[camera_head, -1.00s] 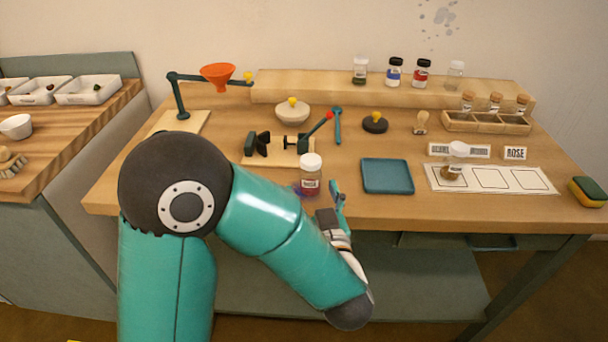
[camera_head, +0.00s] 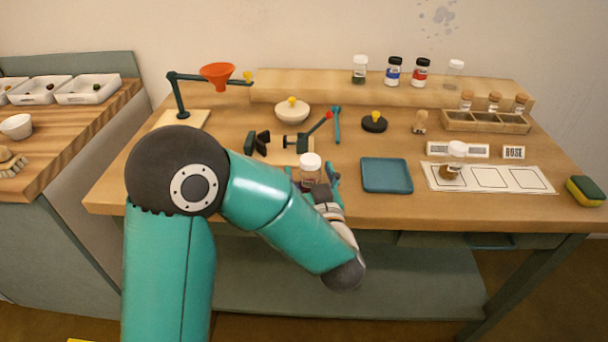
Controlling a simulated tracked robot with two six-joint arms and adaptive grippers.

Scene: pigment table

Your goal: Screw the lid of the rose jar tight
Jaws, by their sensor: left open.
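A small clear jar with a white lid (camera_head: 310,164) stands upright near the table's front edge, left of the teal tray. It has a dark reddish content or label, which I cannot read, so I cannot confirm that it is the rose jar. The lid sits on top; how tight it is does not show. My left gripper (camera_head: 313,178) is open at the jar, with one teal finger on each side of it. Whether the fingers touch the glass does not show. The jar's lower part is partly hidden by the gripper. My right gripper is not in view.
A clamp stand with a red-tipped lever (camera_head: 300,143) is just behind the jar. The teal tray (camera_head: 387,175) lies to its right. Another white-lidded jar (camera_head: 454,160) stands on the white mat (camera_head: 500,187), near the ROSE card (camera_head: 513,152). A sponge (camera_head: 586,191) is at the far right.

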